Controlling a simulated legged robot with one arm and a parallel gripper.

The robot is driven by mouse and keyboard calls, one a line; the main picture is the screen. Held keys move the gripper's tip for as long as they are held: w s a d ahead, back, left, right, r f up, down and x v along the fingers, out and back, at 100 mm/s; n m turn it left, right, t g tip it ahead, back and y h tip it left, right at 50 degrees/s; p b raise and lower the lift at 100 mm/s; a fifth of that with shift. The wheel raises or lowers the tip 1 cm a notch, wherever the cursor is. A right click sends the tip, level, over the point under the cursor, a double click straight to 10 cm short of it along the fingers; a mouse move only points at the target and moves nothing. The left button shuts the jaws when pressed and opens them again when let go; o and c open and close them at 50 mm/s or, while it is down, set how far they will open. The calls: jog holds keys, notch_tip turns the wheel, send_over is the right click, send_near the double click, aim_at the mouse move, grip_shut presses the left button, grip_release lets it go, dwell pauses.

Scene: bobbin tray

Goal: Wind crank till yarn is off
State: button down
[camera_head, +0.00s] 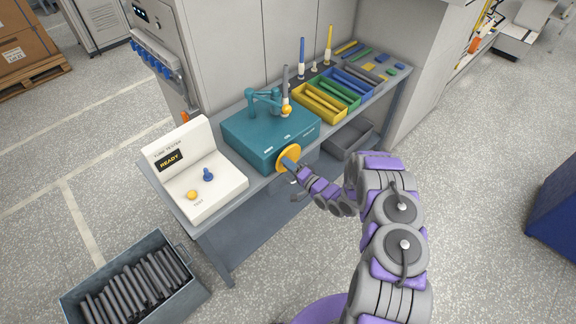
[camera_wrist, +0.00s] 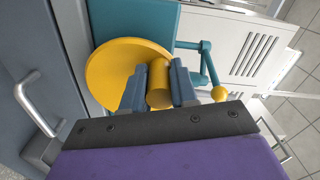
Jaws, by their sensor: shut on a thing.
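A teal winding machine (camera_head: 262,133) stands on the grey bench. A yellow crank disc (camera_head: 289,156) is on its front side; in the wrist view the disc (camera_wrist: 115,70) has a yellow cylindrical handle (camera_wrist: 159,85) sticking out. My gripper (camera_wrist: 159,88) is shut on this handle, one finger on each side. In the head view my gripper (camera_head: 291,164) hides part of the disc. A bobbin (camera_head: 285,93) with a grey upper part stands upright on top of the machine, beside a teal arm (camera_head: 263,97). I cannot tell how much yarn is on it.
A white tester (camera_head: 222,182) reading READY stands left of the machine. Yellow, green and blue trays (camera_head: 320,101) lie to the right, with upright bobbins (camera_head: 302,58) behind. A grey crate (camera_head: 188,299) of dark tubes is on the floor at lower left.

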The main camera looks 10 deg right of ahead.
jog(key=shift+d, duration=0.15)
jog(key=c, duration=1.1)
grip_release()
jog(key=shift+w+f, duration=0.15)
jog(key=shift+w, duration=0.05)
jog(key=shift+o, duration=1.1)
jog(key=shift+s, duration=0.1)
jog(key=v, duration=1.7)
jog(key=shift+s+d, duration=0.15)
